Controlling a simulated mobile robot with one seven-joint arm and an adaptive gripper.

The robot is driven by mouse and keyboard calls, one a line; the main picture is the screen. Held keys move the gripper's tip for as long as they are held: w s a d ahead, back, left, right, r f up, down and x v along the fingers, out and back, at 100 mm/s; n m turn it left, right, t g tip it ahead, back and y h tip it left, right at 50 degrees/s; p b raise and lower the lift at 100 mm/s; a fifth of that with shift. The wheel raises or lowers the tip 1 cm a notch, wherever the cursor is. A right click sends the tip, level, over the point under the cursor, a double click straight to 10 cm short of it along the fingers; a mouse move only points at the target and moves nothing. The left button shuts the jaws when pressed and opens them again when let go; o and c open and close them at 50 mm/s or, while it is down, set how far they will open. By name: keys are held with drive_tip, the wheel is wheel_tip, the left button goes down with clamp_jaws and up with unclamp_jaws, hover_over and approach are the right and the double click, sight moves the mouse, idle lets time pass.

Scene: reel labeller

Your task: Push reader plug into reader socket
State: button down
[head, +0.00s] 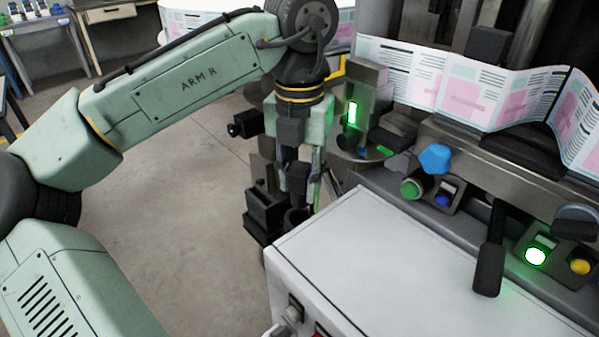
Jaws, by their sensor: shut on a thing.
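My gripper (304,184) hangs pointing down at the end of the green arm, left of the white cabinet's far corner. Its fingers are shut on a dark piece, which looks like the reader plug (298,173). The piece is small and partly hidden by the fingers. Just below it is a dark, round, cup-like part (297,216), which may be the reader socket. I cannot tell whether the plug touches it or is in it. A black box-shaped part (263,207) sits beside it on the left.
The white cabinet (385,265) stands close right of my gripper. Behind it is the labeller, with a printed label web (455,88), a blue knob (435,158), a black lever (489,265) and lit buttons. A grey block with a green light (352,113) is near the wrist. Open floor lies left.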

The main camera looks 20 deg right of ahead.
sight(300, 204)
drive_tip(key=shift+f+b, duration=1.1)
drive_tip(key=shift+f, duration=1.9)
drive_tip(key=shift+f+p, duration=0.45)
drive_tip(key=shift+p, duration=1)
idle(1.0)
drive_tip(key=c, duration=1.1)
unclamp_jaws()
wheel_tip(300, 204, up, 12)
drive_tip(key=shift+r, duration=0.1)
